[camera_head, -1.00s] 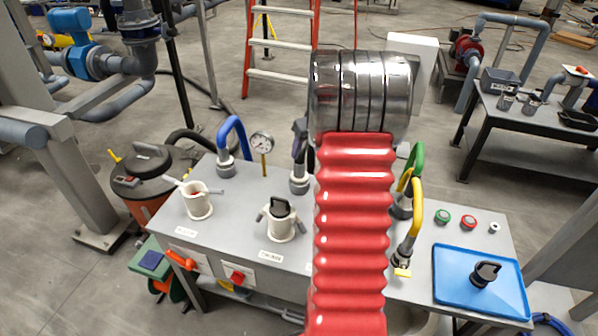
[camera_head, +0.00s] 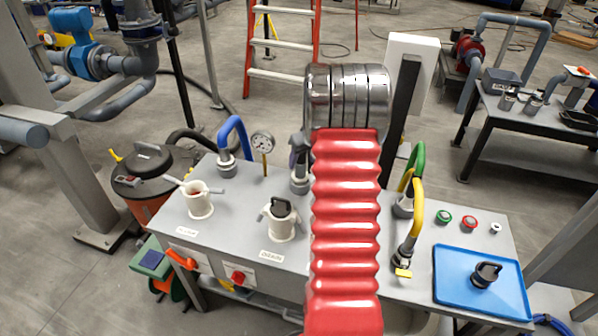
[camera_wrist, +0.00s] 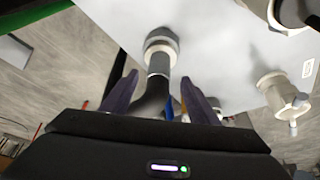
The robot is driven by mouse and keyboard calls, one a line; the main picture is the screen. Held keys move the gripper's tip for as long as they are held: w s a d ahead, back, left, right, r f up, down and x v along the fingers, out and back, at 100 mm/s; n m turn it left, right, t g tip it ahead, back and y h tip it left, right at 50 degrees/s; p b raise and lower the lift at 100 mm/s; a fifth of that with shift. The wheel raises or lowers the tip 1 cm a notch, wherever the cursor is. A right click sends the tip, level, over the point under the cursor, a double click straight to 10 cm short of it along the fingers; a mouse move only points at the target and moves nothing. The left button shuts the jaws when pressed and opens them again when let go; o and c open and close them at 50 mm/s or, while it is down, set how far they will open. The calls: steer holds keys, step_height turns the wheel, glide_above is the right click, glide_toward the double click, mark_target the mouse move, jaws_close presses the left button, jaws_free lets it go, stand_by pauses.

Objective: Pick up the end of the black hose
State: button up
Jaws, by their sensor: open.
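The black hose (camera_wrist: 152,97) shows in the wrist view, with a grey cuff at its end seated in a round white port (camera_wrist: 160,42) on the bench. My gripper (camera_wrist: 157,83) is open, with one purple finger on each side of the hose near the cuff. I cannot tell whether either finger touches it. My arm hides much of this area, and I cannot make out the gripper clearly there.
The grey bench (camera_head: 240,215) carries a blue hose (camera_head: 233,132), a gauge (camera_head: 262,143), white DRAIN port (camera_head: 282,222), green hose (camera_head: 417,160) and yellow hose (camera_head: 415,220). A blue tray (camera_head: 475,300) lies at right. A ladder (camera_head: 281,45) stands behind.

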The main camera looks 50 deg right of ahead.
steer(key=shift+x, duration=2.25)
steer(key=shift+c, duration=0.2)
steer(key=c, duration=1.3)
steer(key=shift+w+r, duration=0.1)
step_height(320, 180, up, 10)
steer(key=shift+f, duration=0.1)
